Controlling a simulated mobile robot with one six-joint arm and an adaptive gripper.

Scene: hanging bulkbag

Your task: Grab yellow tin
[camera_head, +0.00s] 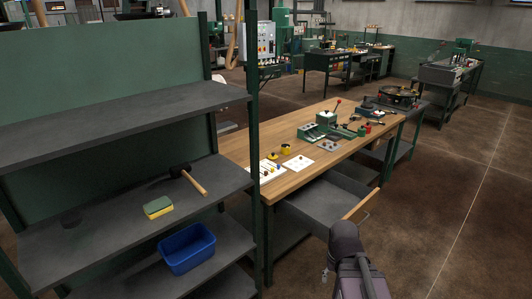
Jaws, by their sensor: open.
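My folded arm is at the bottom, right of the middle. My gripper (325,274) shows only as a small part at the arm's left side, mostly hidden. It is open, apart from the bench and well short of the yellow tin.
A dark shelf rack (100,115) at left holds a black-headed mallet (193,182), a yellow-green sponge (158,207) and a blue bin (187,248). White sheets, a green vise (325,120) and a red can (368,127) are on the bench. The floor at right is clear.

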